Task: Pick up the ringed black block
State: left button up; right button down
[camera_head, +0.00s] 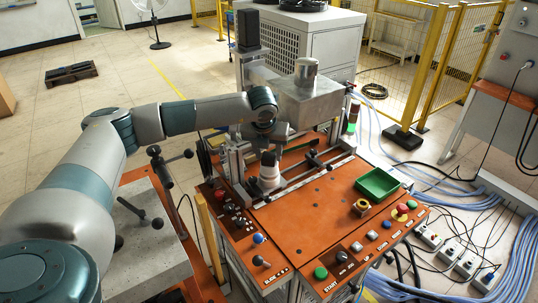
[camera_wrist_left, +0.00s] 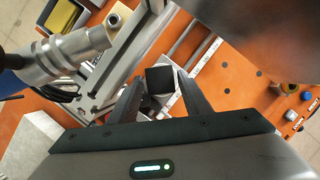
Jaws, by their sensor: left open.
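The black block (camera_wrist_left: 160,78) shows in the left wrist view as a dark, square-faced piece beside a bright metal part of the fixture. I cannot make out its ring. My left gripper (camera_wrist_left: 157,83) is open, with one dark finger on each side of the block in the picture. I cannot tell whether the fingers touch it or how far along it they reach. In the head view my left arm (camera_head: 190,117) reaches from the left over the orange bench to the fixture. There the block is not clearly seen. My right gripper is in neither view.
The orange bench top (camera_head: 315,219) is mostly clear in front of the fixture. A metal box (camera_head: 305,103) is behind the fixture. Lever handles (camera_head: 170,160) stand at left.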

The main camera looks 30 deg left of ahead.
pick_arm(q)
jog(key=shift+w+f, duration=0.1)
jog(key=shift+f, duration=0.15)
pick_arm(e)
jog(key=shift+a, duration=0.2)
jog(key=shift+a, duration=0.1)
pick_arm(q)
jog(key=shift+r, duration=0.1)
grip_shut()
